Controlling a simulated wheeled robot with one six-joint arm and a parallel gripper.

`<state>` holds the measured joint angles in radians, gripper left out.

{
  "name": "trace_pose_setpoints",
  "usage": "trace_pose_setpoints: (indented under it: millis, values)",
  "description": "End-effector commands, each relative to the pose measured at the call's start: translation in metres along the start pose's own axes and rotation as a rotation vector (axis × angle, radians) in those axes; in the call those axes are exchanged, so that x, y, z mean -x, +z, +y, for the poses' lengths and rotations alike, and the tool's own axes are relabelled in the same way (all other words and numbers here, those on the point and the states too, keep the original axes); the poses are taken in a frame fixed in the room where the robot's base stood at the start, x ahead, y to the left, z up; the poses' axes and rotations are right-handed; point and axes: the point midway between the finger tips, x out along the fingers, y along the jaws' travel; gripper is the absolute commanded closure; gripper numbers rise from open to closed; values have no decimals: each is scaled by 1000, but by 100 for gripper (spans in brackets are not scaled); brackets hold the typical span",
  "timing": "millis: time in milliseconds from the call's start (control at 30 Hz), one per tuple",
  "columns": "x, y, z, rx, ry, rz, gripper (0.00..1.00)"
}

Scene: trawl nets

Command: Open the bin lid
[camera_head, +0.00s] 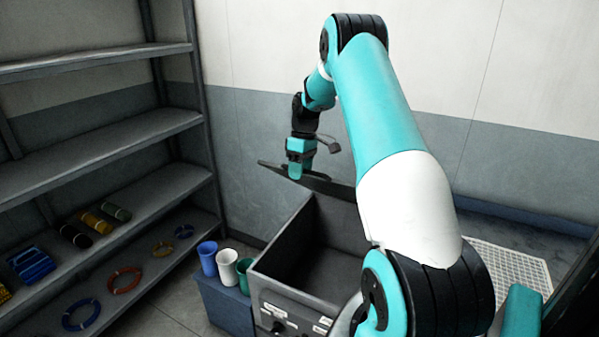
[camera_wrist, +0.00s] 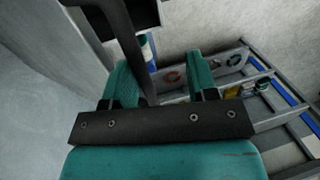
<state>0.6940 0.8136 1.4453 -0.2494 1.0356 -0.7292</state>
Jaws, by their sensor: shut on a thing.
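The bin (camera_head: 278,292) is a dark grey box in the middle of the head view, with its open top showing a dark inside. Its dark lid (camera_head: 328,187) is raised above the back of the box, seen nearly edge-on and tilted. My gripper (camera_head: 296,174) is at the lid's upper left part and is shut on it. In the wrist view, the teal fingers (camera_wrist: 160,85) stand on either side of a dark bar (camera_wrist: 128,40) that seems part of the lid. My arm hides the right side of the bin and lid.
Blue, white and green cups (camera_head: 227,268) stand on a blue box (camera_head: 222,301) left of the bin. A grey shelf rack (camera_head: 95,145) with coils and rolls fills the left. A wall (camera_head: 255,135) is close behind the bin. A white grate (camera_head: 512,262) lies at right.

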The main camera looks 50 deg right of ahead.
Motion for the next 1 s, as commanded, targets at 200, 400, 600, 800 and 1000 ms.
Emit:
trace_pose_setpoints:
  millis: [200,400,600,800,1000]
  values:
    - [21,-1,0,8,-4,-2,60]
    - [35,0,4,4,-2,-2,60]
    - [49,0,8,1,-1,-1,60]
    - [63,0,10,2,-2,-1,60]
    - [77,0,14,1,0,0,60]
